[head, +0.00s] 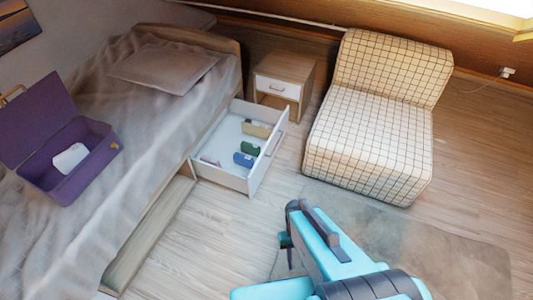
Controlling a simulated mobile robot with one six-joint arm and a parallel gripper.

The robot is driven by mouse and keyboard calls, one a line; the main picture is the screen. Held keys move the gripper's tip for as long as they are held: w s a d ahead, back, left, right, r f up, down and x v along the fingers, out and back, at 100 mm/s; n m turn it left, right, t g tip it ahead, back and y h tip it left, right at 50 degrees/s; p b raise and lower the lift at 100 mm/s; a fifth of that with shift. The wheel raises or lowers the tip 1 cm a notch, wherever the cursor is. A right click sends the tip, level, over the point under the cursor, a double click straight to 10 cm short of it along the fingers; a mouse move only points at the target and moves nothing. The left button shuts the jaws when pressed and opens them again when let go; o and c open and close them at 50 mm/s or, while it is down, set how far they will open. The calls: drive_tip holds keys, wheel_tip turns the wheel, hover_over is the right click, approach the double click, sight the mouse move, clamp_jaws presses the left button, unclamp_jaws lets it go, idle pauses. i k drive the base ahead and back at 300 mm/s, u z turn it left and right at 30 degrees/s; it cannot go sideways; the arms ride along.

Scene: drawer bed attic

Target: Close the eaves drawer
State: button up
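The eaves drawer (222,174) is a white drawer pulled out from the far part of the bed's side. Its front panel (267,160) faces right and carries a handle (276,143). Inside lie several small blocks or boxes in tan, green, blue and pinkish tones. My gripper (289,232) is at the lower middle of the view, on my cyan and dark arm. It is nearer the camera than the drawer and apart from it. Its fingers are seen at a slant, so I cannot tell whether they are open or shut.
The bed (150,108) fills the left, with a pillow (163,66) and an open purple box (88,183) holding something white. A nightstand (283,82) stands behind the drawer. A checkered chair (366,140) stands right. Bare floor (213,226) lies before the drawer; a rug (440,240) lies right.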

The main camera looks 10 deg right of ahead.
sight(225, 137)
drive_tip(key=i, duration=0.85)
drive_tip(key=z, duration=0.05)
drive_tip(key=k, duration=1.3)
drive_tip(key=u, duration=0.55)
drive_tip(key=i, duration=1.15)
drive_tip(key=u, duration=0.3)
